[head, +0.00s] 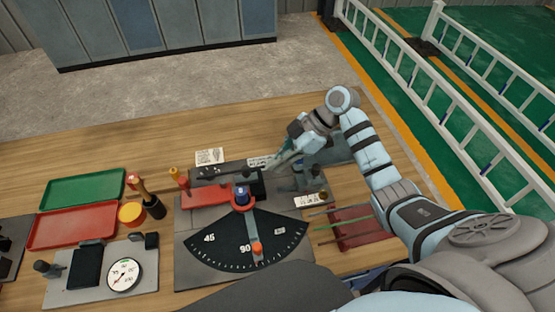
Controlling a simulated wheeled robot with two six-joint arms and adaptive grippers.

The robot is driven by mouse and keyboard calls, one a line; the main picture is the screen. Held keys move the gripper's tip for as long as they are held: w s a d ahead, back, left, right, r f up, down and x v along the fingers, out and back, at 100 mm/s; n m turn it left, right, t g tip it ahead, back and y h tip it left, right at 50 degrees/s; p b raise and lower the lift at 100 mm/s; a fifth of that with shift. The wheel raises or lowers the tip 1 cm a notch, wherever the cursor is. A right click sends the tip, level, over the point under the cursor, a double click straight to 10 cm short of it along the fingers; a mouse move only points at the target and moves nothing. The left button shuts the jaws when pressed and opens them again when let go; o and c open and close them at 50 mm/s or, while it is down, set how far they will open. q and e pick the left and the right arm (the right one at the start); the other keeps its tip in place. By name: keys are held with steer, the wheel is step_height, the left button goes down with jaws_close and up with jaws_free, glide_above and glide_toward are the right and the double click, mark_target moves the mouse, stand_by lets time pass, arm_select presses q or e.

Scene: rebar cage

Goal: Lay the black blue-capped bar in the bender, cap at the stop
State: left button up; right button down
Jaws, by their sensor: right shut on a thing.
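The bender (190,244) is a grey plate with a dark angle dial marked 45 and 90. A lever with an orange knob (257,247) lies over the dial, and a blue-topped pivot (242,193) stands at its upper end. My right gripper (274,164) reaches in from the right above the bender's back right part. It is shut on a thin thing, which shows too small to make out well. A thin dark line runs left of the fingers along the plate's back edge; I cannot tell whether it is the black bar. Its blue cap is not discernible. My left gripper is out of view.
A red tray (352,236) with thin greenish bars is right of the bender. Left are a green tray (82,188), a red tray (72,226), a black cup (155,207) and a round gauge (124,275). The wooden bench is clear at the back.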

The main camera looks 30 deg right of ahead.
steer(key=p, duration=0.3)
steer(key=shift+s+r, duration=0.15)
steer(key=shift+r, duration=0.15)
steer(key=shift+d+f+p, duration=0.1)
steer(key=shift+f+p, duration=0.05)
steer(key=shift+p, duration=0.4)
steer(key=shift+s+f+b, duration=0.1)
steer(key=shift+f+b, duration=0.15)
steer(key=shift+b, duration=0.05)
step_height(320, 180, down, 7)
steer(key=b, duration=0.5)
steer(key=shift+f+b, duration=0.15)
steer(key=shift+b, duration=0.15)
steer(key=shift+f, duration=0.15)
steer(key=shift+s+d, duration=0.1)
steer(key=shift+d, duration=0.35)
steer(key=c, duration=1.7)
jaws_free()
